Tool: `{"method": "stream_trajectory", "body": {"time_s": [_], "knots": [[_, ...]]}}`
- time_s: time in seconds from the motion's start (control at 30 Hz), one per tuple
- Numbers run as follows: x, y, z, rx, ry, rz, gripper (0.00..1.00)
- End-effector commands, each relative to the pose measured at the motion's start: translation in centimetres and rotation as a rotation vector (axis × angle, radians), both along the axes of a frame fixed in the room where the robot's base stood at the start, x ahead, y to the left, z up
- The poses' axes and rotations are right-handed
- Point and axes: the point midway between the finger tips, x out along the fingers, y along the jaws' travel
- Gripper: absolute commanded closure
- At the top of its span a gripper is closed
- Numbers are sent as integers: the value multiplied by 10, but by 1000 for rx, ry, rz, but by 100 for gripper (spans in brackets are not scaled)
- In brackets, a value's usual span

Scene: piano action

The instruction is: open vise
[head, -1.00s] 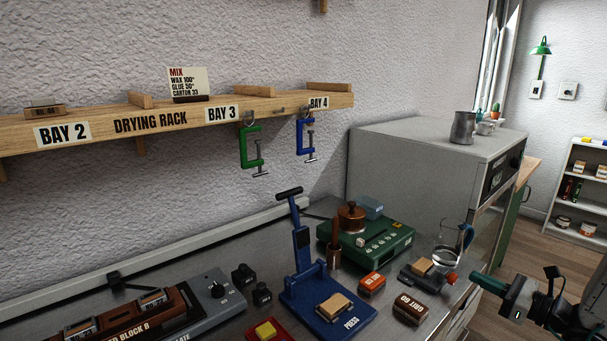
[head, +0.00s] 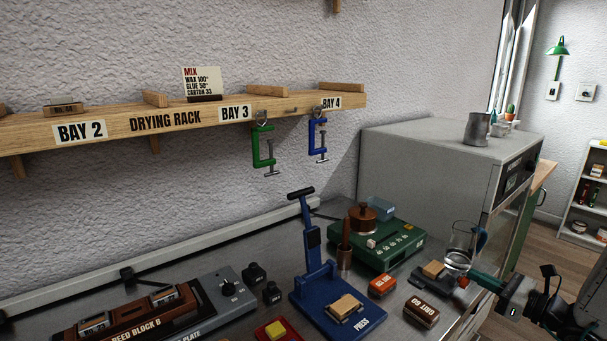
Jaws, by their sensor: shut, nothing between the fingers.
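A small dark vise (head: 424,281) sits on the metal bench at lower right in the head view. A tan block (head: 434,269) rests at its top, apparently between its jaws. A red knob (head: 463,282) is at its right end. My gripper (head: 476,276) comes in from the right with its teal fingers shut and nothing between them. Its tips are close beside the red knob; I cannot tell whether they touch it.
A glass beaker (head: 461,242) stands right behind the vise. A dark "GRIT 60" block (head: 421,311) and an orange-red block (head: 382,285) lie nearby. A green scale (head: 390,251) and a blue press (head: 335,300) stand to the left. A grey oven (head: 430,170) is behind.

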Motion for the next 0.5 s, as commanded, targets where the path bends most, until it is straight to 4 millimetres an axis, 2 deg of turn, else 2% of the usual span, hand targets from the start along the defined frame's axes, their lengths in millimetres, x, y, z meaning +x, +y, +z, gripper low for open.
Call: {"method": "stream_trajectory", "body": {"time_s": [0.5], "knots": [[-2,3,-1,0,1,1,100]]}}
